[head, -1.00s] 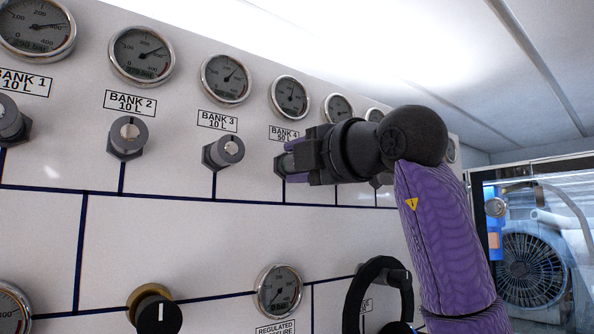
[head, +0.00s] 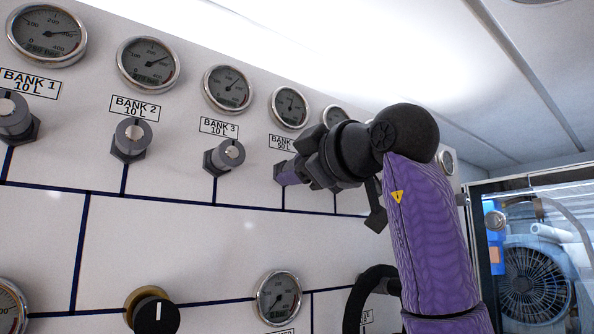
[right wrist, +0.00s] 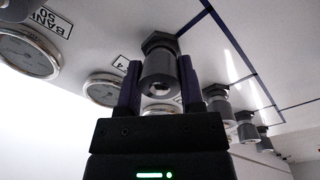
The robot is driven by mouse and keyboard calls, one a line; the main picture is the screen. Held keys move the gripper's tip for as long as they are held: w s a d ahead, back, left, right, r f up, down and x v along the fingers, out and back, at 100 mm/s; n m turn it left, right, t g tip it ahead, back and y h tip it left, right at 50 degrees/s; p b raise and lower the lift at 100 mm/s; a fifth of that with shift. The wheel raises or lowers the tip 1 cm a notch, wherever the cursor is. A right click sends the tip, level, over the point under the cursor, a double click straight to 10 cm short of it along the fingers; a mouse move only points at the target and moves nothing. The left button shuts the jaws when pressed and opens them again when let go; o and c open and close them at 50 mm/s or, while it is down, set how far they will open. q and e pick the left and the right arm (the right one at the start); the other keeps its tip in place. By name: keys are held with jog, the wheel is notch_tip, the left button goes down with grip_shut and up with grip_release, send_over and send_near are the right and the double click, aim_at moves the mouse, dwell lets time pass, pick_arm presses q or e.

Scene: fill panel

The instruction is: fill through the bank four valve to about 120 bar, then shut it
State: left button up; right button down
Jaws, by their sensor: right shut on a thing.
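The bank four valve is a grey knob on the white panel, under the label BANK 4 50 L (head: 285,142). My right gripper (head: 287,172) reaches it from the right and covers most of it in the head view. In the right wrist view the valve knob (right wrist: 158,70) sits between the two purple fingers of my right gripper (right wrist: 160,78), which are shut on it. The bank four gauge (head: 290,107) is above, its needle near upright; its digits are too small to read. A lower gauge (head: 277,298) has its needle pointing down-left. My left gripper is not in view.
Valves for bank one (head: 14,117), bank two (head: 131,139) and bank three (head: 226,156) stick out to the left. A black knob (head: 155,312) and a black handwheel (head: 372,300) are below. A blue fan unit (head: 535,275) stands behind a frame at right.

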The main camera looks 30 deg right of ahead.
jog(key=shift+f+m, duration=0.2)
jog(key=shift+m, duration=0.4)
jog(key=shift+c, duration=1.2)
grip_release()
jog(key=shift+r, duration=0.1)
jog(key=shift+s, duration=0.15)
jog(key=s+b, duration=0.4)
jog(key=s, duration=0.5)
jog(key=shift+s+d+f, duration=0.25)
jog(key=shift+s+d, duration=0.05)
jog(key=shift+s, duration=0.05)
